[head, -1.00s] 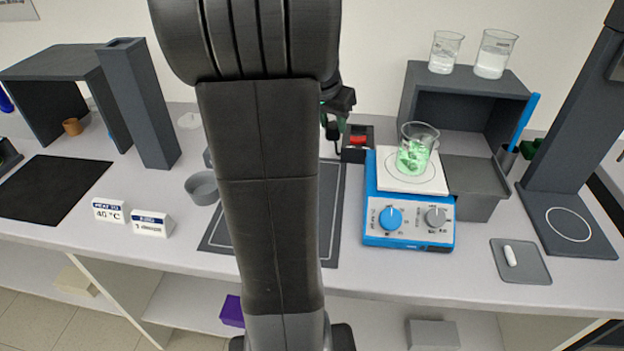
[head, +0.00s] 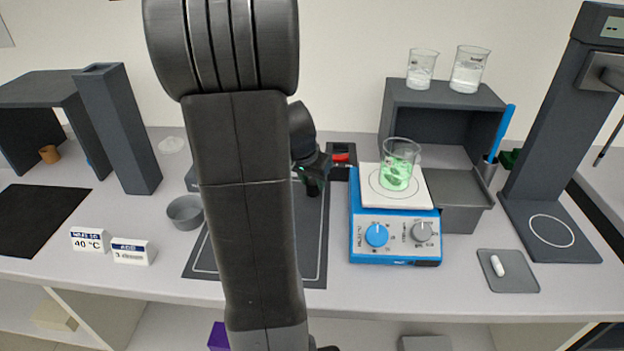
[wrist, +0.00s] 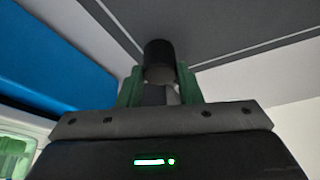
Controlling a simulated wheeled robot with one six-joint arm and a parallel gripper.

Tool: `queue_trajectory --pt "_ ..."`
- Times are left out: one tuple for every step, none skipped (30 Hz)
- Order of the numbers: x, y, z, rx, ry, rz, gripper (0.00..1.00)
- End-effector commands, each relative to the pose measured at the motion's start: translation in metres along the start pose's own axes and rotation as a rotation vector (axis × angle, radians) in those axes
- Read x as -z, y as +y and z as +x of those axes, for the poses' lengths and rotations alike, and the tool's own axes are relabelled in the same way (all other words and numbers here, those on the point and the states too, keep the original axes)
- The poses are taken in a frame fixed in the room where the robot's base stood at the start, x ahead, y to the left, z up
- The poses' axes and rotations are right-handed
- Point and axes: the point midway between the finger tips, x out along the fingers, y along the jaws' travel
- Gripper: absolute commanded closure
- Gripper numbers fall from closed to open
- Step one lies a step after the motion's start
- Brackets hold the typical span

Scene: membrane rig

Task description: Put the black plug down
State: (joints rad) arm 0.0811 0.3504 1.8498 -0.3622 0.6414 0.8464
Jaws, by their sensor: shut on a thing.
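The black plug (wrist: 158,54) is a short dark cylinder with a paler end, seen in the wrist view between the two green fingertips. My gripper (wrist: 160,88) is shut on it. In the head view my gripper (head: 313,178) is over the right part of the dark grey mat with a pale outline (head: 312,255), left of the blue hotplate. My arm hides much of the mat. The gap between plug and mat cannot be judged clearly.
The blue hotplate (head: 395,236) carries a beaker of green contents (head: 398,165). A black box with a red switch (head: 341,158) stands just behind my gripper. A grey bowl (head: 185,213) and two label signs (head: 133,252) are to the left. The front right mat area looks clear.

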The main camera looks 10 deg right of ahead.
Motion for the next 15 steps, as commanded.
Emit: queue_trajectory --pt "0.0002 0.0000 -0.0003 0.000 0.000 0.000 1.00" --pt "0.0003 0.0000 -0.0003 0.000 0.000 0.000 1.00" --pt "0.0001 -0.0001 0.0000 0.000 0.000 0.000 1.00" --pt "-0.0002 -0.0001 0.0008 0.000 0.000 0.000 1.00" --pt "-0.0006 -0.0001 0.0018 0.000 0.000 0.000 1.00" --pt "-0.0012 -0.0001 0.0033 0.000 0.000 0.000 1.00" --pt "-0.0015 -0.0001 0.0041 0.000 0.001 0.000 1.00" --pt "-0.0011 -0.0001 0.0030 0.000 0.000 0.000 0.64" --pt "-0.0008 -0.0001 0.0024 0.000 0.000 0.000 0.56" --pt "-0.0009 -0.0001 0.0023 0.000 0.000 0.000 0.51" --pt "-0.0008 -0.0001 0.0023 0.000 0.000 0.000 0.46" --pt "-0.0008 -0.0001 0.0023 0.000 0.000 0.000 0.46" --pt "-0.0009 -0.0001 0.0023 0.000 0.000 0.000 0.46" --pt "-0.0008 -0.0001 0.0023 0.000 0.000 0.000 0.46" --pt "-0.0008 -0.0001 0.0023 0.000 0.000 0.000 0.46"
